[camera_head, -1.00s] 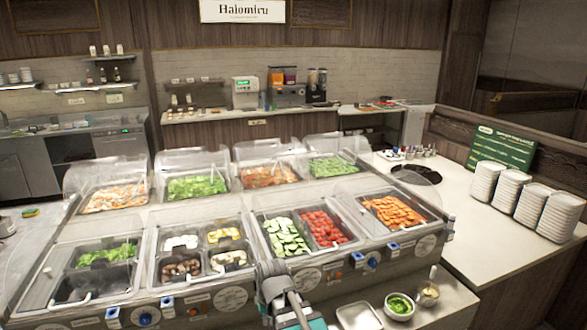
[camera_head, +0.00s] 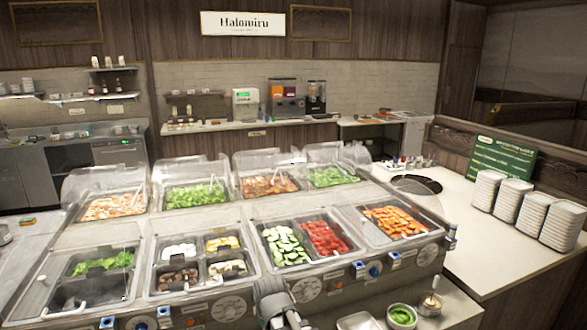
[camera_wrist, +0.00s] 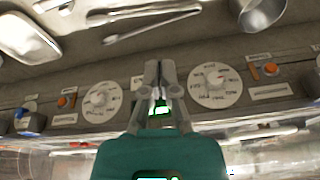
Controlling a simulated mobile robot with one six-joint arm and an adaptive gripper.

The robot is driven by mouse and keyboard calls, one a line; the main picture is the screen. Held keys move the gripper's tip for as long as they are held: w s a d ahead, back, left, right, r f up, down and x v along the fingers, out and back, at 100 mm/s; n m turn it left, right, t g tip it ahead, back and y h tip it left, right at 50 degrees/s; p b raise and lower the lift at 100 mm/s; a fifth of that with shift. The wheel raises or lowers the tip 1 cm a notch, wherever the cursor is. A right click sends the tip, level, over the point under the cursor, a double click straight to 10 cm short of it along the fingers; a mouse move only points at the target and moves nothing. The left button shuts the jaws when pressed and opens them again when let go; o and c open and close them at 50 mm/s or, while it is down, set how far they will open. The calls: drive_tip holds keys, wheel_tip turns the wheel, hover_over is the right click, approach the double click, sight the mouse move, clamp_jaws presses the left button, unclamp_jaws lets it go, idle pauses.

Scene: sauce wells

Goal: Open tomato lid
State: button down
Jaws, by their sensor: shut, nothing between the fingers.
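The tomato pan (camera_head: 326,238) holds red tomatoes, beside the sliced cucumber pan (camera_head: 287,243) in the front row of the counter in the head view. Any clear lid over it is too faint to make out, so I cannot tell how it stands. My gripper (camera_head: 270,284) is in front of the counter's front panel, below and left of the tomatoes. In the wrist view my gripper (camera_wrist: 160,66) is shut and empty, its fingertips between two round white dials, the left dial (camera_wrist: 102,101) and the right dial (camera_wrist: 216,85). I cannot tell whether it touches the panel.
Blue latches (camera_head: 375,270) and dials line the front panel. A green sauce bowl (camera_head: 402,317) and a small cup (camera_head: 430,303) stand on the lower ledge. Tongs (camera_wrist: 145,12) lie at the wrist view's top. Plate stacks (camera_head: 508,200) stand on the right counter.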

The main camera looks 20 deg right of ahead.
sight(271, 254)
drive_tip(key=w+d+r+m+t, duration=0.2)
drive_tip(key=w+r+m+t, duration=0.1)
drive_tip(key=w, duration=0.3)
drive_tip(key=w+d+r+m+t+h, duration=0.1)
drive_tip(key=w+d+r+m+t, duration=0.2)
drive_tip(key=w, duration=0.4)
drive_tip(key=w+d+r+m+t+b, duration=0.1)
drive_tip(key=w+d+r+m+t, duration=0.2)
drive_tip(key=w, duration=0.3)
drive_tip(key=shift+w+d+t+h, duration=0.15)
drive_tip(key=shift+w+t+h, duration=0.15)
drive_tip(key=shift+t, duration=0.2)
drive_tip(key=w+d+r+m+t, duration=0.1)
drive_tip(key=d+r, duration=0.1)
drive_tip(key=w+d+r+m+t+h, duration=0.1)
drive_tip(key=w+r+m+t, duration=0.1)
drive_tip(key=r, duration=0.1)
drive_tip(key=w+d+r+m+t+h, duration=0.1)
drive_tip(key=w+d+r+m+t, duration=0.1)
drive_tip(key=r, duration=0.1)
drive_tip(key=shift+w+d+r+b, duration=0.15)
drive_tip(key=shift+d+r+b, duration=0.1)
drive_tip(key=shift+d+b, duration=0.05)
drive_tip(key=d+r+m+t+h, duration=0.2)
drive_tip(key=d+r+m+t, duration=0.3)
drive_tip(key=r, duration=0.3)
drive_tip(key=shift+r+m+t+h, duration=0.15)
drive_tip(key=shift+m+t+h, duration=0.25)
drive_tip(key=shift+m, duration=0.1)
